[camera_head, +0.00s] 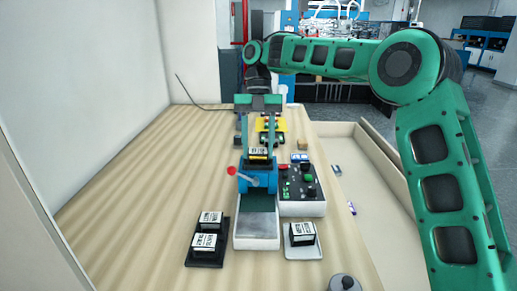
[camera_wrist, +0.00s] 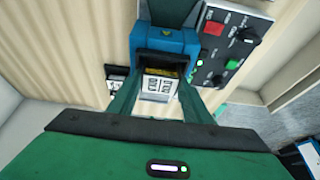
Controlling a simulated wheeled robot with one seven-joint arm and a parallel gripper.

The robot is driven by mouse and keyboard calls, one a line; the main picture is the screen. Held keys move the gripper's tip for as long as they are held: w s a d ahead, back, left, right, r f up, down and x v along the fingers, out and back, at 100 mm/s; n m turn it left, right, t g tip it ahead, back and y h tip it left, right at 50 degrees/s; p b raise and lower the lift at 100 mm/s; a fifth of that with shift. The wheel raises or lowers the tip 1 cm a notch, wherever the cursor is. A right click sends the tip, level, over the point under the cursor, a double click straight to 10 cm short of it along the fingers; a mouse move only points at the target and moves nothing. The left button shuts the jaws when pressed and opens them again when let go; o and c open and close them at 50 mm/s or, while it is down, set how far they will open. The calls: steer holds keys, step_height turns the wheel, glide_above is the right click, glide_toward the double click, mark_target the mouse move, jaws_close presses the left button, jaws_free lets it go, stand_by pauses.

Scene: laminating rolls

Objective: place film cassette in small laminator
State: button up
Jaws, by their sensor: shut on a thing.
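My gripper (camera_head: 258,151) is shut on a film cassette (camera_head: 258,153), a small block with a white printed label. In the wrist view the fingers of my gripper (camera_wrist: 161,82) stand on both sides of the cassette (camera_wrist: 160,84). The small laminator (camera_head: 258,181) is blue, with a red-knobbed lever and a grey bed at its front. The cassette is at the laminator's far side. In the wrist view it is at the dark opening of the laminator (camera_wrist: 178,42); I cannot tell how deep it sits.
A control panel (camera_head: 303,187) with buttons stands right of the laminator. Black-and-white cassettes sit on a dark tray (camera_head: 209,259) at front left and a pale tray (camera_head: 304,253) at front right. A yellow item (camera_head: 269,124) stands behind. The left tabletop (camera_head: 125,205) is clear.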

steer(key=o, duration=1.2)
steer(key=shift+f, duration=0.1)
steer(key=shift+v, duration=3.85)
steer(key=shift+s, duration=0.1)
